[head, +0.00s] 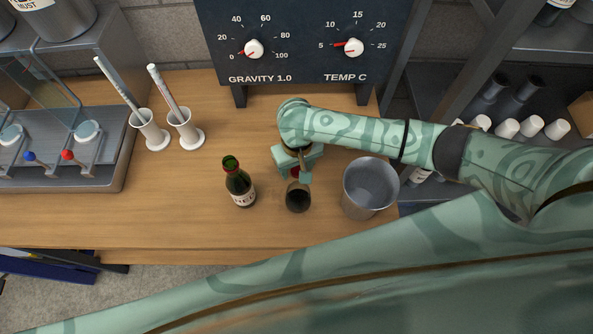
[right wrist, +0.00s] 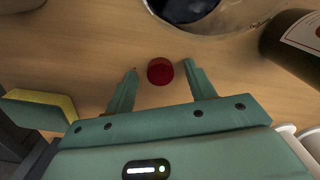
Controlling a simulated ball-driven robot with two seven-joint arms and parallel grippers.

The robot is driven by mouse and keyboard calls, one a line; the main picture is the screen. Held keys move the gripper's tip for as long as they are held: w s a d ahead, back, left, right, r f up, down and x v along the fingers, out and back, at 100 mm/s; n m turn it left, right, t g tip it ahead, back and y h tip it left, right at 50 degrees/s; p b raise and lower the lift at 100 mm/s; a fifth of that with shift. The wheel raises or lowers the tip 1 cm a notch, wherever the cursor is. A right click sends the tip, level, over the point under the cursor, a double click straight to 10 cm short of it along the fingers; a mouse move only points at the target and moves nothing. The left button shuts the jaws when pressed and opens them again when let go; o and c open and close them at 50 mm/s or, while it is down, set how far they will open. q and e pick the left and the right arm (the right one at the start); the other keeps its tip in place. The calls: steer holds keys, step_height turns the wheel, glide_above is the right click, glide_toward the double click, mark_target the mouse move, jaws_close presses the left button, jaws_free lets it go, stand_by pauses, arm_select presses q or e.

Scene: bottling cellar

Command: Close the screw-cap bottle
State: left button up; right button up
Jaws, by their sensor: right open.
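A dark green bottle (head: 238,183) with a pale label stands upright on the wooden bench. Its mouth looks uncapped. It also shows at the right edge of the right wrist view (right wrist: 296,40). A red cap (right wrist: 160,71) lies on the bench to the right of the bottle in the head view, mostly hidden there by my gripper. My right gripper (head: 298,178) points down over the cap. In the right wrist view its open fingers (right wrist: 161,68) stand on either side of the cap, with gaps showing. My left gripper is out of view.
A glass of dark liquid (head: 298,198) stands close beside my right gripper, towards the front. A metal bucket (head: 369,188) stands to its right. Two white cylinders (head: 150,131) with sticks stand back left. The dial panel (head: 300,45) rises behind.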

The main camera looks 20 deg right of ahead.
steer(key=shift+c, duration=0.3)
steer(key=c, duration=1)
